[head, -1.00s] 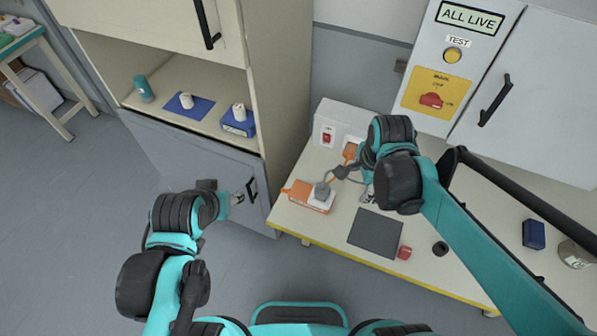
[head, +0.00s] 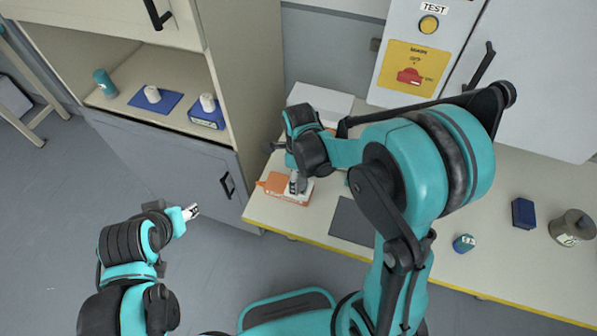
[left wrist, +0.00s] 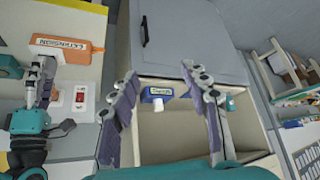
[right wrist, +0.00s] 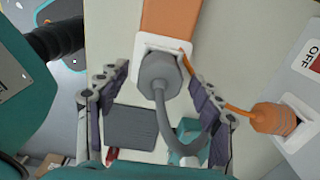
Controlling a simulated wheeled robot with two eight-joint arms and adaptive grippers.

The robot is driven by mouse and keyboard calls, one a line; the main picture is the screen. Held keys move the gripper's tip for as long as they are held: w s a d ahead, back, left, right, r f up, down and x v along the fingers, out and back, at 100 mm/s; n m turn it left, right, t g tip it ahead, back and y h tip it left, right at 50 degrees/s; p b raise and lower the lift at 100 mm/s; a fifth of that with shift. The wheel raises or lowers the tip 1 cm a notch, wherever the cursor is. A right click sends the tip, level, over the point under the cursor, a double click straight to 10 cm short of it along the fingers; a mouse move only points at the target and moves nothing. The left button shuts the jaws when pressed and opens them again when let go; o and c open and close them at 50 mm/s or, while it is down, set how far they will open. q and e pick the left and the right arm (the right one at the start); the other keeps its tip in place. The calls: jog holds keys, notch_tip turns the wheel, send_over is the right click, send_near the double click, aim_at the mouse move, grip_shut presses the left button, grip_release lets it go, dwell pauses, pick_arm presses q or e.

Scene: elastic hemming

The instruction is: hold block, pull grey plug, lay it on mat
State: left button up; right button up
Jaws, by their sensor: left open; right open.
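The orange and white extension block (head: 270,183) lies on the worktop near its left end; it also shows in the left wrist view (left wrist: 68,46). The grey plug (right wrist: 158,76) sits in the block's white socket face, its grey cable curving down and right. My right gripper (right wrist: 154,66) is open, with one finger on each side of the plug, which shows between them. In the head view my right gripper (head: 297,182) hides most of the plug. The dark grey mat (head: 352,222) lies bare, partly behind my right arm. My left gripper (head: 190,212) is open and empty, left of the worktop.
An orange plug (right wrist: 274,118) sits in a white box (head: 320,100) behind the block. A cabinet shelf at left holds a teal can (head: 104,82), a blue mat (head: 140,103) and a blue box (head: 206,122). A dark blue block (head: 523,212) and a tin (head: 572,228) stand at right.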

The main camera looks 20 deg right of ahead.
jog(key=shift+f, duration=0.35)
